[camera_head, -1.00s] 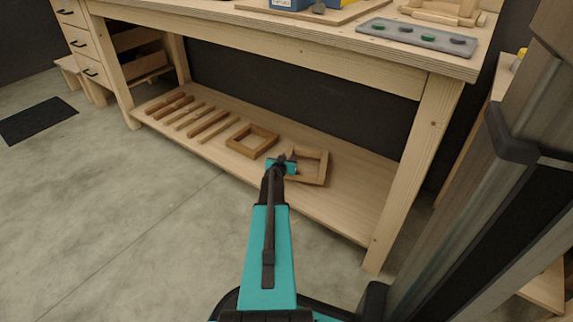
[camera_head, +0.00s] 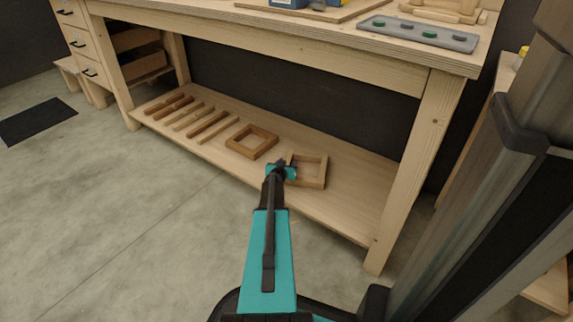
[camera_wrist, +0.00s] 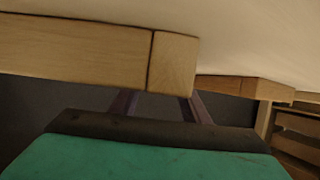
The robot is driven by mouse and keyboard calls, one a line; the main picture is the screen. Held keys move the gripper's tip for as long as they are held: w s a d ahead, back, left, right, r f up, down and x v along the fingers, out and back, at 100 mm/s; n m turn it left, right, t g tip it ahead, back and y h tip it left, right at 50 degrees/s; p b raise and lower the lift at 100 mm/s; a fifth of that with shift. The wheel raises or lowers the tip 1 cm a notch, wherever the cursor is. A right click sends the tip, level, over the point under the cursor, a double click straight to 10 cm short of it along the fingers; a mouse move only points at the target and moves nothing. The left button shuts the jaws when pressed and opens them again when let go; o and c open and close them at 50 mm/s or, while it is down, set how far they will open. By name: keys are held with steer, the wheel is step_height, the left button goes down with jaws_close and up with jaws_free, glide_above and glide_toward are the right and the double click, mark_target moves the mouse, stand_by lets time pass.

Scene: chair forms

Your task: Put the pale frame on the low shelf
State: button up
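The pale frame (camera_head: 324,171) is a square of light wood at the right half of the low shelf (camera_head: 350,210) in the head view. My gripper (camera_head: 286,170) is at its left side and appears shut on it. In the wrist view a wooden bar with a squared end, part of the pale frame (camera_wrist: 80,50), stands large and close, with my gripper's dark fingers (camera_wrist: 160,105) running up to it. The fingertips are hidden behind the wood. I cannot tell whether the frame touches the shelf or hangs just above it.
A darker brown frame (camera_head: 251,142) lies on the shelf just left of the pale one. Several wooden bars (camera_head: 190,118) lie farther left. A bench leg (camera_head: 410,175) bounds the right side. The workbench top (camera_head: 330,38) overhangs the shelf. The shelf's right end is bare.

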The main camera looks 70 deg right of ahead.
steer(key=shift+a, duration=0.15)
steer(key=shift+v, duration=5.9)
